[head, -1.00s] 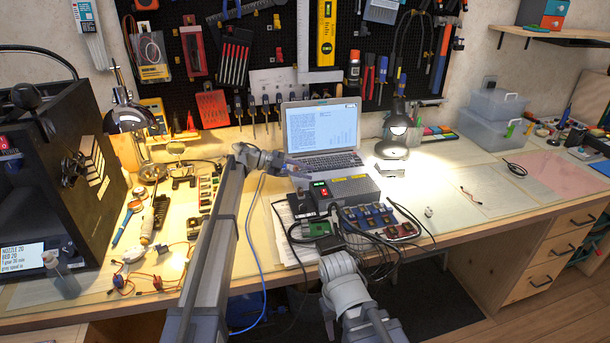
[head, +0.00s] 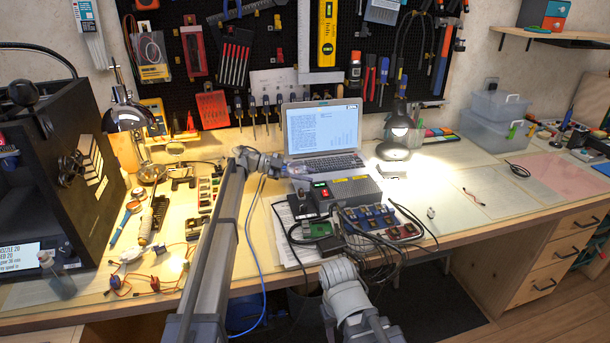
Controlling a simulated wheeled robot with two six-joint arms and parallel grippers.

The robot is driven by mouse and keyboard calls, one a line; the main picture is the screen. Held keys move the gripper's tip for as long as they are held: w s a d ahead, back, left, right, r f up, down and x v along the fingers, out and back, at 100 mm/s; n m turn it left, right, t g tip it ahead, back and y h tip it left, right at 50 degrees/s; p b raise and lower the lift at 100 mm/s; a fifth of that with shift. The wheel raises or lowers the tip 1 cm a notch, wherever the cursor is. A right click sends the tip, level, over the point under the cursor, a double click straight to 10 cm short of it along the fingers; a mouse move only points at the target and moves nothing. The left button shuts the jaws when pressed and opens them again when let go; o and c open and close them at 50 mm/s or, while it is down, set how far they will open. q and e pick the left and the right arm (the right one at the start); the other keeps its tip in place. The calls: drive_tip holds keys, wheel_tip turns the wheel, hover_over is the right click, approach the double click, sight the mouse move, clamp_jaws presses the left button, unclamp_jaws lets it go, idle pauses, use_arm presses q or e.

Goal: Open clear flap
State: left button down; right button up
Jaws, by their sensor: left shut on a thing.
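A grey power box (head: 350,190) stands on the bench in front of the laptop. Its front has a red and green lit switch (head: 320,191). My left gripper (head: 292,169) is beside the upper left of this box, just in front of the laptop. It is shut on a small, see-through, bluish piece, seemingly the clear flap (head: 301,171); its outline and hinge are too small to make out. My right arm rises at the bottom centre, in front of the bench; its gripper does not show.
The laptop (head: 322,138) stands open behind the box. Dark cables (head: 385,243) and a tray of coloured modules (head: 380,222) lie in front and to the right. A lit lamp (head: 398,135) stands at the right.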

use_arm(q)
drive_tip(key=c, duration=0.7)
unclamp_jaws()
drive_tip(key=p+v, duration=0.2)
drive_tip(key=v, duration=0.5)
drive_tip(key=shift+a+r, duration=0.1)
drive_tip(key=shift+a, duration=0.25)
drive_tip(key=shift+s, duration=0.15)
